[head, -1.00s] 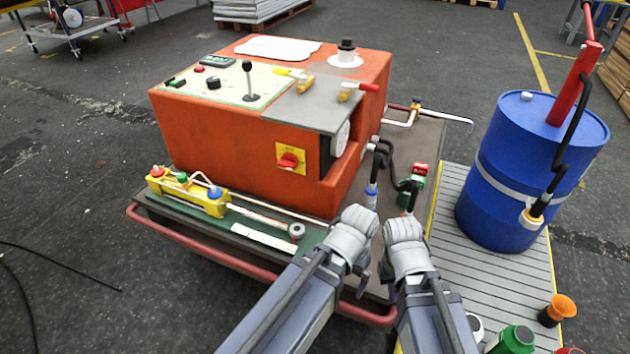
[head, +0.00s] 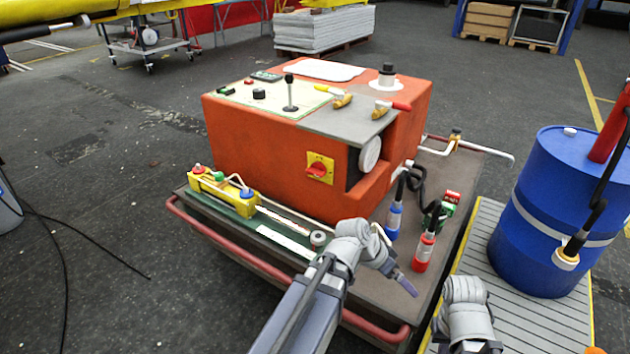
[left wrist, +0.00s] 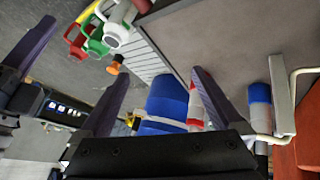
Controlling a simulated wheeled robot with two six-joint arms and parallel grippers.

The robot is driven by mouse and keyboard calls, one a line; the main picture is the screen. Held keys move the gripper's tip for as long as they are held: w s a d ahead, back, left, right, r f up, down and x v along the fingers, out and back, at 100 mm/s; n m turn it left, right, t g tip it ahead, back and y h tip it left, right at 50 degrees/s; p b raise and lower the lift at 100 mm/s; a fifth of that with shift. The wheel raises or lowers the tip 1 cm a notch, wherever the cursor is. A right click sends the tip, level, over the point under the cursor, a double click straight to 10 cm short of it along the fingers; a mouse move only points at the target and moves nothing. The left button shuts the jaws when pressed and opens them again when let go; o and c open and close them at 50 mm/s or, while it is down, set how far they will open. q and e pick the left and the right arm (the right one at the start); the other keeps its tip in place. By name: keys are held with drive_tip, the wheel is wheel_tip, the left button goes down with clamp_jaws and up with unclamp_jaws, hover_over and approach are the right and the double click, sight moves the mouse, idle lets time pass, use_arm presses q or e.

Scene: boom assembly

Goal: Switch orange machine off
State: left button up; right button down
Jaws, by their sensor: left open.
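The orange machine (head: 265,160) stands on a low cart in the head view. A red rotary switch (head: 319,169) on a yellow plate sits on its near face, with its knob turned at a slant. My left gripper (head: 400,265) is open and empty, low over the cart's bare top, right of the switch and nearer to me, apart from the machine. Its two fingers (left wrist: 161,74) also show spread in the left wrist view. My right arm's wrist (head: 465,300) is at the lower right; whether its gripper is open or shut does not show.
A blue-handled tool (head: 394,221) and a red-handled tool (head: 425,248) stand on the cart near my left gripper. A yellow pump (head: 222,190) lies on the cart's left. A blue drum (head: 545,215) is at right. Several jugs (left wrist: 95,35) show in the left wrist view.

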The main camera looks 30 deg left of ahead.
use_arm(q)
drive_tip(key=w+a+r+t+h+b, duration=0.1)
drive_tip(key=w+a+r+t+b, duration=0.15)
drive_tip(key=w+a, duration=0.2)
drive_tip(key=n+t+y+b, duration=0.4)
drive_tip(key=n+t+y, duration=0.15)
drive_tip(key=t, duration=0.65)
approach(313, 174)
drive_tip(key=w, duration=0.2)
drive_tip(key=shift+m+g, duration=0.25)
drive_tip(key=shift+m, duration=0.2)
drive_tip(key=shift+w+d+r, duration=0.1)
drive_tip(key=shift+w, duration=1.15)
drive_tip(key=shift+w+d+r, duration=0.1)
drive_tip(key=shift+w+d, duration=0.05)
drive_tip(key=shift+w, duration=1.05)
drive_tip(key=shift+w+d+r, duration=0.1)
drive_tip(key=shift+w, duration=1.15)
drive_tip(key=c, duration=1.3)
